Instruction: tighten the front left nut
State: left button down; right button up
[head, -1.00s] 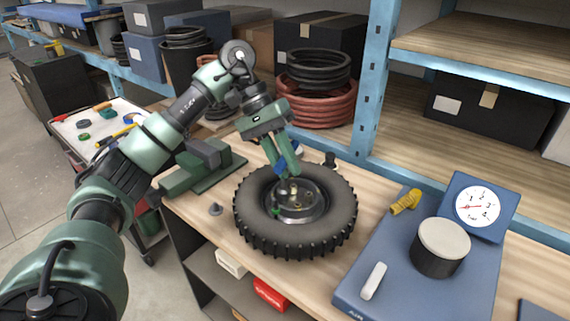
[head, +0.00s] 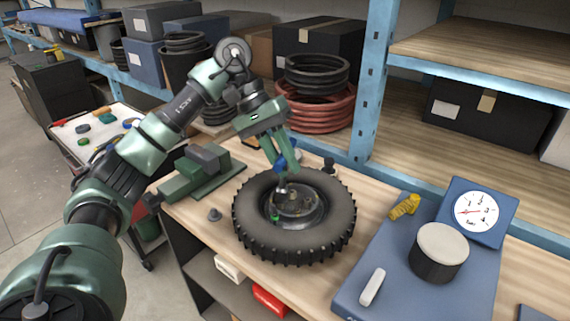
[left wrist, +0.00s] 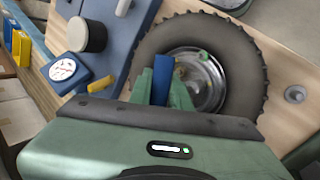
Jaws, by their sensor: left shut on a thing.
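A black tyre (head: 252,237) lies flat on the wooden bench with its metal hub (head: 312,207) facing up. A small green nut (head: 275,217) shows on the near left of the hub; green also shows on the hub in the left wrist view (left wrist: 203,54). My left gripper (head: 284,164) is above the hub, shut on a blue-handled tool (head: 280,162). The tool's blue part shows between the fingers in the left wrist view (left wrist: 163,75). Its grey lower end points down at the hub; I cannot tell if it touches a nut. My right gripper is not in view.
A green vise (head: 195,178) stands left of the tyre and a small grey cone (head: 215,214) lies near the edge. At right is a blue pad (head: 350,290) with a black canister (head: 438,262), a yellow coil (head: 404,207) and a dial (head: 475,211). A blue shelf post rises behind.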

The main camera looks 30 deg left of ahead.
pick_arm(q)
jog(key=shift+r+p, duration=0.8)
jog(key=shift+r, duration=0.7)
